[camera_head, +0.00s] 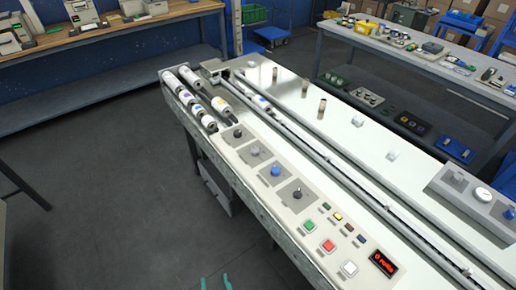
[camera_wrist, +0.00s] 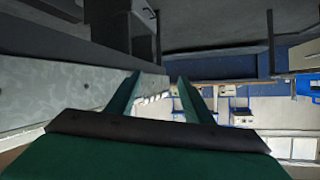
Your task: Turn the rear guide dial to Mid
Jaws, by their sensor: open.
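The roll wrapper machine (camera_head: 340,225) runs diagonally across the head view. Its near panel carries a row of dials on grey plates: a dark dial (camera_head: 237,132), a grey dial (camera_head: 254,151), a blue dial (camera_head: 276,170) and a black dial (camera_head: 297,193). Their labels are too small to read, so I cannot tell which is the rear guide dial or its setting. My gripper (camera_head: 215,283) shows only as green fingertips at the bottom edge, apart from the machine. In the wrist view my gripper (camera_wrist: 158,88) is open and empty, with no dial between its fingers.
Green (camera_head: 309,225), red (camera_head: 327,245) and white (camera_head: 349,268) buttons sit beside a red-lit display (camera_head: 383,263). White rolls (camera_head: 200,110) lie at the machine's far left end. Benches (camera_head: 130,35) stand behind. The floor (camera_head: 120,190) left of the machine is clear.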

